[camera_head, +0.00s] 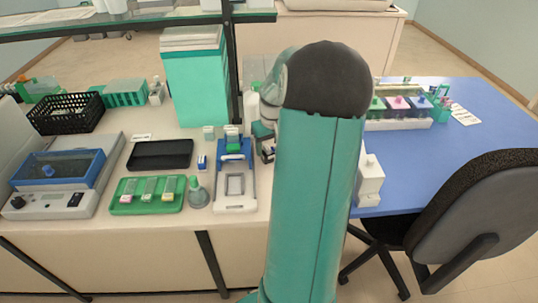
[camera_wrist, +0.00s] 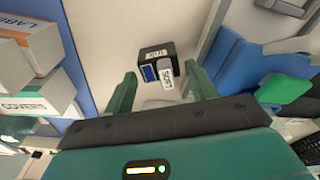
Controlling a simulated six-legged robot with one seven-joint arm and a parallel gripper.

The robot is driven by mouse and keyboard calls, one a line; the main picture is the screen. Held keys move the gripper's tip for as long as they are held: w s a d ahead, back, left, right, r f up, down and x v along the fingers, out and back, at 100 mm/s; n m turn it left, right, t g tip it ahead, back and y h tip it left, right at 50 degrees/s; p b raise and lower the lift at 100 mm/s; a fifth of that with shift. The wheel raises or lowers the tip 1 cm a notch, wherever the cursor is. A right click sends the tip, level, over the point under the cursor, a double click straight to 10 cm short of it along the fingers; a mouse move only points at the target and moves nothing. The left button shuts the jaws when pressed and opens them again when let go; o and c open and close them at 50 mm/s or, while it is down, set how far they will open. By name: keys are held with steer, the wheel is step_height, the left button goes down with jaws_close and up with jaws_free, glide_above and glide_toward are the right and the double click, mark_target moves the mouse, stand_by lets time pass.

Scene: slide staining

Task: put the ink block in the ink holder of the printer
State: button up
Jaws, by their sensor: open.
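The ink block (camera_wrist: 158,55) is a small dark block with white labels and a blue patch, standing on the pale bench in the wrist view. My gripper (camera_wrist: 161,74) is open, its two green fingers either side of the block in that view. They are not closed on it, and I cannot tell how far above it they are. In the head view my arm largely hides the gripper and block. The blue and white printer (camera_head: 235,187) stands left of my arm, with a green part on its back. It also shows in the wrist view (camera_wrist: 232,62). I cannot make out the ink holder.
White boxes, one marked COVERS (camera_wrist: 45,97), are at the wrist view's left. A green slide tray (camera_head: 147,208), a flask (camera_head: 197,194) and a black tray (camera_head: 160,155) lie left of the printer. A chair (camera_head: 465,215) stands by the blue desk (camera_head: 465,135).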

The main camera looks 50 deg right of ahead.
steer(key=shift+f, duration=0.65)
steer(key=c, duration=0.8)
steer(key=shift+d, duration=0.1)
